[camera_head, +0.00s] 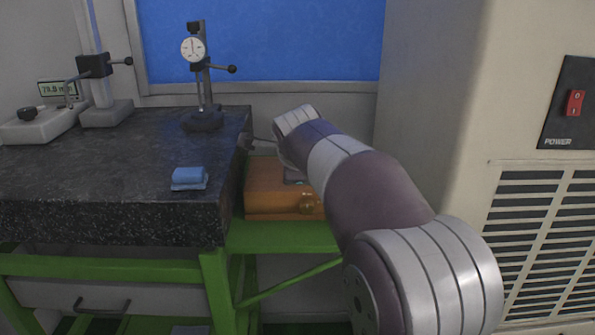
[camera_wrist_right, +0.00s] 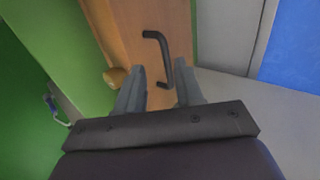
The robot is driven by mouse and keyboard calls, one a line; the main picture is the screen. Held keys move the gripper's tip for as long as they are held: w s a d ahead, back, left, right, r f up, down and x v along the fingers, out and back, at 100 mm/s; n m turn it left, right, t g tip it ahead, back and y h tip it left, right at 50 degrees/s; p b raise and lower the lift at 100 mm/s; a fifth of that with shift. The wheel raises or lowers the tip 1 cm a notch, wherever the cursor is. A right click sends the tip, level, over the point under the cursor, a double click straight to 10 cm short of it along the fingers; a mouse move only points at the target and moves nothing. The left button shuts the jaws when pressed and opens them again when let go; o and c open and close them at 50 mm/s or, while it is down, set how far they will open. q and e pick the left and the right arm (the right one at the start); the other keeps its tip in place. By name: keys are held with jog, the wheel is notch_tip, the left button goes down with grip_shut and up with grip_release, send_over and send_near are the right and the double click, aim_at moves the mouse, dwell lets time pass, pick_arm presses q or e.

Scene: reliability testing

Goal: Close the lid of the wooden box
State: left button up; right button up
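The wooden box (camera_head: 268,190) is orange-brown and sits on a green ledge right of the granite table. Its top looks flat in the head view, but my right arm (camera_head: 372,195) covers much of it, so I cannot tell whether the lid is fully down. A brass clasp (camera_head: 308,203) is on its front. In the right wrist view, my right gripper (camera_wrist_right: 159,66) is open, its fingers apart over the wooden surface (camera_wrist_right: 128,30). A black handle (camera_wrist_right: 158,55) lies between and beyond the fingertips; contact is unclear. My left gripper is out of view.
The granite table (camera_head: 100,175) at left bears a blue block (camera_head: 189,178) and a dial gauge stand (camera_head: 203,110). A beige cabinet (camera_head: 440,90) with a red power switch (camera_head: 574,103) stands at right. The green frame (camera_head: 280,237) runs below the box.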

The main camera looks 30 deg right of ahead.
jog(key=v, duration=0.8)
jog(key=shift+s+a, duration=0.15)
jog(key=shift+s, duration=0.1)
jog(key=shift+r, duration=0.1)
